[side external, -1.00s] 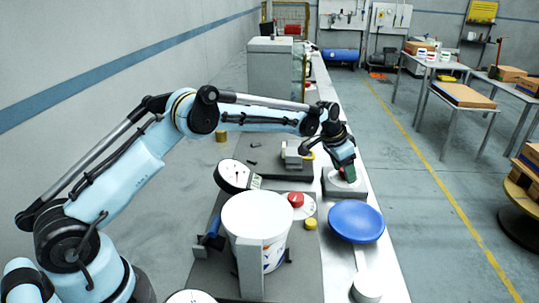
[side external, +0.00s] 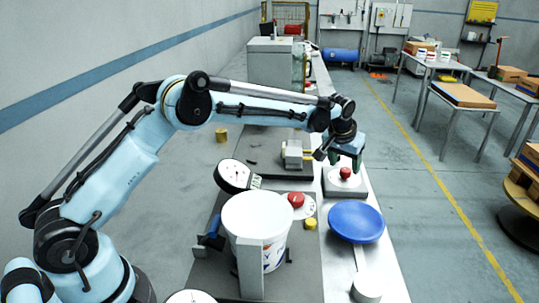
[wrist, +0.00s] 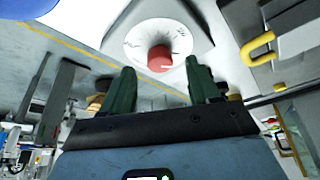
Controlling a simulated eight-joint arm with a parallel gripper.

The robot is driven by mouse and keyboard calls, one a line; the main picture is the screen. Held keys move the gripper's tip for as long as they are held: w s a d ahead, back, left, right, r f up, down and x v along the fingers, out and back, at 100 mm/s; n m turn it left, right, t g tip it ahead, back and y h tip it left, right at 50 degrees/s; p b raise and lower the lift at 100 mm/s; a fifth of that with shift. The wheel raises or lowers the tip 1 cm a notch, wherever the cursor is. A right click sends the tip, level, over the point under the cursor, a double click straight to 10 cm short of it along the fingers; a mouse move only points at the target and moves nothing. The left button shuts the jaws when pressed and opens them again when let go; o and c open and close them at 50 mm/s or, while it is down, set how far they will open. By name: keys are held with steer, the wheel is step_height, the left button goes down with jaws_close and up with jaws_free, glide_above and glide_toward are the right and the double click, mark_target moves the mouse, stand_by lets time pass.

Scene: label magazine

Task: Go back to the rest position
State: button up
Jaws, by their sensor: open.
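My gripper (side external: 346,163) is open, with its dark green fingers (wrist: 162,75) spread and nothing between them. It hangs over a red knob (side external: 345,174) on a white dial plate, on a grey block (side external: 345,193) at the bench's right edge. In the wrist view the red knob (wrist: 160,59) and its round white dial (wrist: 138,42) lie beyond the fingertips, apart from them as far as I can tell.
A blue dish (side external: 356,222) and a white bucket (side external: 257,215) stand nearer the camera. A grey device with a yellow handle (side external: 308,156) is left of my gripper. A second red knob (side external: 296,200) and a yellow cap (side external: 310,224) lie near the bucket. The space above the bench is clear.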

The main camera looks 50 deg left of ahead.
steer(key=v, duration=0.7)
steer(key=shift+r, duration=0.4)
steer(key=shift+s, duration=0.1)
stand_by(0.7)
